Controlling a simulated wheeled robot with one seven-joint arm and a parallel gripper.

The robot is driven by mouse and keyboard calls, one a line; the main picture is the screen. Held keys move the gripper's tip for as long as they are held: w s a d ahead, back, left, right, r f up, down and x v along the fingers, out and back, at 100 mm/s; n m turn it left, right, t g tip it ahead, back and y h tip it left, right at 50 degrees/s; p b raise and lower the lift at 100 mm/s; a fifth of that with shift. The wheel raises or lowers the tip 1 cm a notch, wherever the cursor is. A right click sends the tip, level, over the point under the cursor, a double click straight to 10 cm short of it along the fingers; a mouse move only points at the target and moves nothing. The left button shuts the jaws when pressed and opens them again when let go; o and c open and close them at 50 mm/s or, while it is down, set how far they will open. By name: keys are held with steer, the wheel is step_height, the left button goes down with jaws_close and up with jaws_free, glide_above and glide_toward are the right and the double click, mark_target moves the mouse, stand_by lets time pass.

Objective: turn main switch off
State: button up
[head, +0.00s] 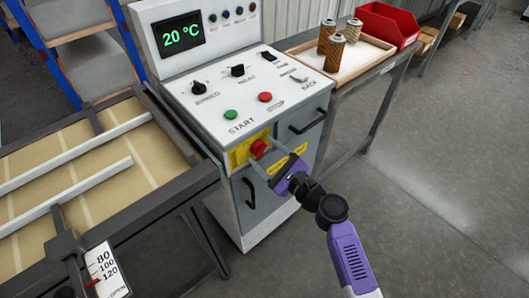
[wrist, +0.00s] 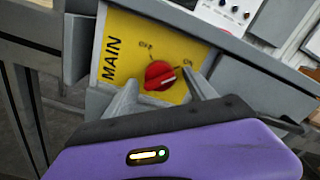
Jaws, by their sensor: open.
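The main switch is a red rotary knob (wrist: 158,75) on a yellow plate (wrist: 118,58) marked MAIN. OFF is printed above the knob and ON to its upper right. A pale line on the knob runs toward its right side, nearer ON than OFF. The red knob (head: 259,147) also shows on the cabinet front in the head view. My gripper (wrist: 162,92) is open, one finger to the left of the knob and one to its right. It faces the plate; I cannot tell whether either finger touches the knob.
The machine's panel (head: 215,103) above has a green start button (head: 231,115), a red stop button (head: 265,97) and several small knobs. A dark handle (head: 307,121) sticks out at the right. A conveyor (head: 85,165) stands at the left; open floor lies at the right.

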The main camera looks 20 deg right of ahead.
steer(key=c, duration=1.4)
steer(key=shift+f, duration=0.1)
steer(key=shift+n+b, duration=7.25)
steer(key=shift+n, duration=1.75)
steer(key=o, duration=1.4)
steer(key=shift+r, duration=0.25)
